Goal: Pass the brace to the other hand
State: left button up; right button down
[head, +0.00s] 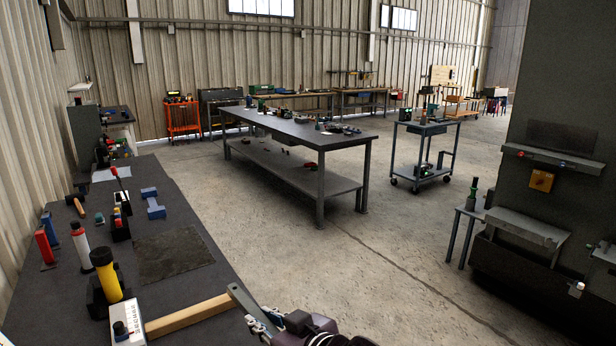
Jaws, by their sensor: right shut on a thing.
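The brace looks to be a flat grey bar (244,303) at the bottom of the head view, slanting down to the right. My right gripper (268,322) is at the bottom edge, shut on the bar's lower part. The fingers and the frame edge hide its lower end. The bar's upper end is free and shows above the workbench's right edge. My left gripper is not in view.
A dark workbench (205,229) runs along the left. On it are a wooden strip (188,316) close to the bar, a yellow-black cylinder (107,275), a white box (127,325), a dark mat (172,256) and a blue part (152,204). Open floor lies right.

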jog(key=s+d+f, duration=0.3)
jog(key=d+f, duration=0.1)
jog(key=d, duration=0.5)
jog(key=s+d+f, duration=0.3)
jog(key=s+d, duration=0.1)
jog(key=d, duration=0.4)
jog(key=s+d+r+n+g+y, duration=0.2)
jog(key=s+d+r, duration=0.4)
jog(key=s+d, duration=0.3)
jog(key=shift+d+n, duration=0.5)
jog(key=shift+d, duration=0.45)
jog(key=shift+a+r+y, duration=0.1)
jog(key=shift+y, duration=0.2)
